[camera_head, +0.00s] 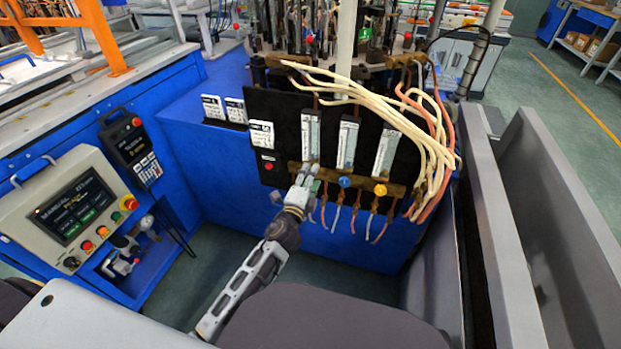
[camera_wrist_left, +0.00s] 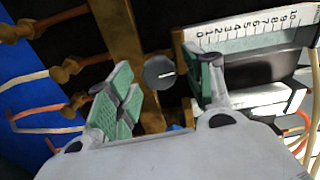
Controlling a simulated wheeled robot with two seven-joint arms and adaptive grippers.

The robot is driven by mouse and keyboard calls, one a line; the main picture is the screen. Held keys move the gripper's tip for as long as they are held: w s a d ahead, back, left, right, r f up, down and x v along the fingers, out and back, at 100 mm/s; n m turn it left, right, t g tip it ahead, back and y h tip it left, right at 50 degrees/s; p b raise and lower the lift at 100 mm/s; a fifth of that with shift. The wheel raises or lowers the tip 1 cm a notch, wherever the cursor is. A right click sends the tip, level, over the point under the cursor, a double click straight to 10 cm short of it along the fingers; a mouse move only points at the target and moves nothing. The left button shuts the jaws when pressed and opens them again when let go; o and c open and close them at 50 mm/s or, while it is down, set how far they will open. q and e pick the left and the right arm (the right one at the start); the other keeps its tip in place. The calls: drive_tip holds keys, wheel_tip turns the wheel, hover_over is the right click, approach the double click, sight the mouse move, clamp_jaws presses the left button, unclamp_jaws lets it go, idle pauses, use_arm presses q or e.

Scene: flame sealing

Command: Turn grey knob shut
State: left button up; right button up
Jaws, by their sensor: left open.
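The grey knob (camera_wrist_left: 159,72) is a round disc with a pale line across its face, on the brass manifold (camera_wrist_left: 124,35). In the left wrist view it shows between the green-padded fingertips of my left gripper (camera_wrist_left: 160,80). The fingers are open, one on each side of the knob, with visible gaps; I cannot tell the exact depth between them. My right gripper is not in view.
A blue knob (camera_head: 345,182) and a yellow knob (camera_head: 380,190) are close on the right, below two more flowmeters. Thin tubes hang under the brass bar. Cream and orange hoses (camera_head: 433,140) bunch at the panel's right. A control box (camera_head: 68,210) stands left.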

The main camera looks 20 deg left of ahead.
use_arm(q)
drive_tip(key=s, duration=0.7)
drive_tip(key=shift+s+a, duration=0.15)
drive_tip(key=shift+s, duration=0.1)
idle(0.5)
idle(0.6)
